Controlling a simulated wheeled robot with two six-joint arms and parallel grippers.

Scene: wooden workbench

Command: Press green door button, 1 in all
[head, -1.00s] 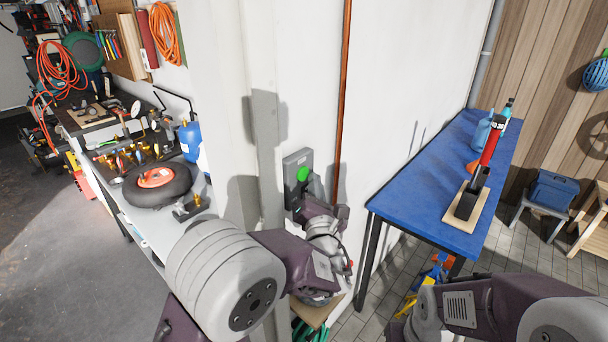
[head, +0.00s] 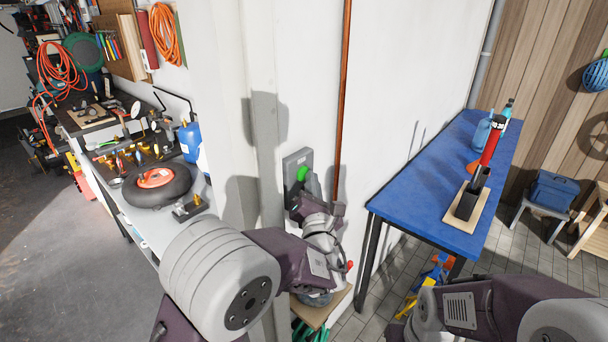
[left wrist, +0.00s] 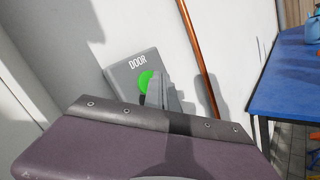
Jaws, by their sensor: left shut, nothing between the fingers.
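The green door button (head: 302,173) sits on a grey box (head: 291,163) fixed to the white wall. In the left wrist view the button (left wrist: 145,79) shows on the box (left wrist: 122,76) under the word DOOR. My left gripper (head: 309,184) is shut and empty, with its fingertips in front of the button and hiding part of it. In the left wrist view the closed fingers (left wrist: 157,90) overlap the button's right side. I cannot tell whether they touch it. My right arm shows at the lower right, but its gripper is not in view.
A copper pipe (head: 342,110) runs down the wall just right of the box. A blue-topped table (head: 415,195) stands further right. A workbench with a black wheel (head: 157,186) and tools is at the left. A wooden surface (head: 325,308) lies below my left wrist.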

